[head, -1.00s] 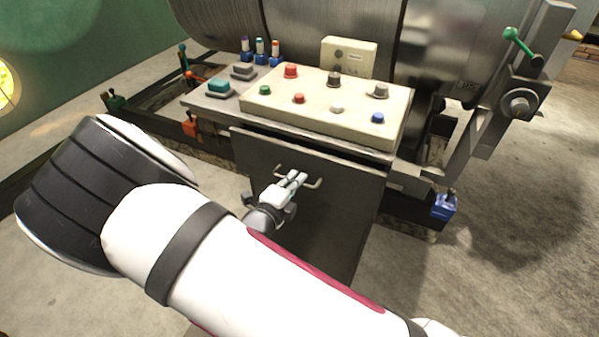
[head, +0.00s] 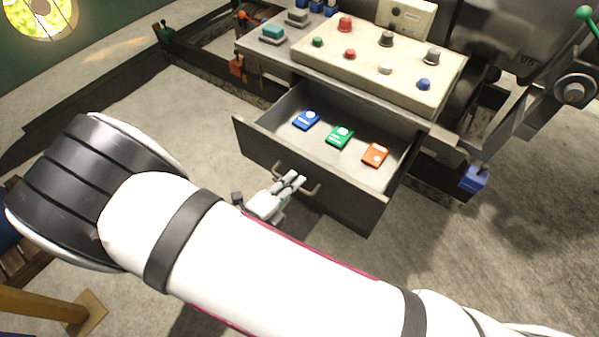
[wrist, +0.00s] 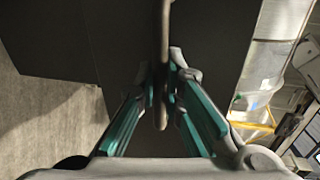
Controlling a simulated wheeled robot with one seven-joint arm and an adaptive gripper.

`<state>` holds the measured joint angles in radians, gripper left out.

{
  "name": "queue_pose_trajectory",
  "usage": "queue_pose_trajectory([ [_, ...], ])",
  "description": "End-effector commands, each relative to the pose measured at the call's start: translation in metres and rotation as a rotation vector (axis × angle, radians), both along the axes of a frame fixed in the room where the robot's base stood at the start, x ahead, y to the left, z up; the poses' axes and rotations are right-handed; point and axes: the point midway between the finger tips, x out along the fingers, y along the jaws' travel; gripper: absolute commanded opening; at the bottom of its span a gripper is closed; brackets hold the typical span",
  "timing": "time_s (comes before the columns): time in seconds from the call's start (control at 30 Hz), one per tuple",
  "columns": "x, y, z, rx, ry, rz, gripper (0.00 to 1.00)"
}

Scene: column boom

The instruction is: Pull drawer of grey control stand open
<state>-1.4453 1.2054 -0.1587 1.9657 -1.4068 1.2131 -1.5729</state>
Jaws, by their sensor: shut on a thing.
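The grey control stand (head: 350,62) has a sloped top with coloured buttons. Its dark drawer (head: 345,208) is pulled well out below the top. Three flat items lie inside: a blue one (head: 306,120), a green one (head: 339,137) and an orange one (head: 375,155). My gripper (head: 292,182) is at the drawer front, shut on the bar handle (head: 314,191). In the wrist view the handle (wrist: 162,60) runs between the two fingertips (wrist: 162,85), with the dark drawer front behind it. My forearm hides the floor below the drawer.
A green-knobbed lever (head: 587,14) and a round hub are at the right of the stand. A blue block (head: 473,179) sits low at the right. A yellow post with a base (head: 86,312) stands at the lower left. Bare floor (head: 500,260) lies to the right.

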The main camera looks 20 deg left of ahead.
Motion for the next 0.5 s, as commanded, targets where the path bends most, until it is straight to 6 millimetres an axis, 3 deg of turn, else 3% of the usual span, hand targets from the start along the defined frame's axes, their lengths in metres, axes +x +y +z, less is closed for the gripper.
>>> queue_pose_trajectory([
  [0.43, -0.0042, 0.0014, -0.0009, 0.000, 0.002, -0.001, 0.00],
  [0.5, -0.0041, 0.0014, -0.0009, 0.000, 0.002, -0.001, 0.20],
])
